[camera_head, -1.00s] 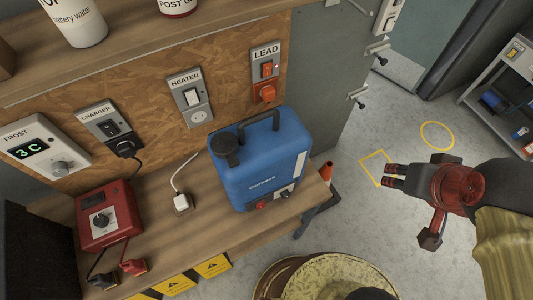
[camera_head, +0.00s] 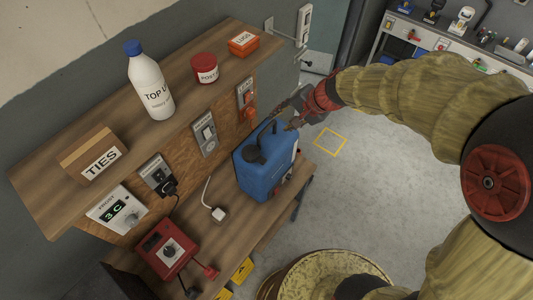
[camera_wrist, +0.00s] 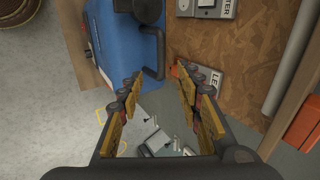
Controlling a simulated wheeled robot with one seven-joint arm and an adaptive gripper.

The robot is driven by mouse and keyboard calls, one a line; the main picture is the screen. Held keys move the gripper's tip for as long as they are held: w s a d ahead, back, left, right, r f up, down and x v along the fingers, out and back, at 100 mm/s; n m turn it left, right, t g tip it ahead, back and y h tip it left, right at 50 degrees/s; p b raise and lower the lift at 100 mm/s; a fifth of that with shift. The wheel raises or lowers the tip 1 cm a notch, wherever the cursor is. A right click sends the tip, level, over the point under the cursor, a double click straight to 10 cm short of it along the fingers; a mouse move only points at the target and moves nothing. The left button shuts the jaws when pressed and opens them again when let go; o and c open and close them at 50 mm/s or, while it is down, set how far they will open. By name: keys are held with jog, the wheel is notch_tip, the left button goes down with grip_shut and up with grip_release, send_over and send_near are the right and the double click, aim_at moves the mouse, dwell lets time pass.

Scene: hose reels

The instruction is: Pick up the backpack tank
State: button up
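The blue backpack tank (camera_head: 260,167) stands upright on the wooden bench, with a black cap and a black top handle. My gripper (camera_head: 284,114) is at the tank's upper right, close to the handle. In the wrist view, my gripper (camera_wrist: 158,82) is open, its two fingers apart. The tank (camera_wrist: 112,35) fills the upper left there, and its black handle (camera_wrist: 158,50) shows just beyond the fingertips, in line with the gap. The gap looks empty; I cannot tell whether a finger touches the handle.
The backboard with the LEAD switch (camera_head: 245,95) is close behind the tank. A shelf above holds a TOP UP bottle (camera_head: 151,88), a red POST pot (camera_head: 205,68) and a TIES box (camera_head: 92,157). A red charger (camera_head: 166,249) and white plug (camera_head: 218,214) are left of the tank.

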aim_at(272, 124)
jog(key=shift+m, duration=0.3)
jog(key=x, duration=0.5)
jog(key=w+p+x, duration=0.1)
jog(key=x, duration=0.2)
jog(key=shift+w+d+f, duration=0.1)
jog(key=shift+d+f, duration=0.1)
jog(key=shift+d, duration=0.1)
jog(key=shift+c, duration=0.5)
jog(key=c, duration=0.8)
grip_shut()
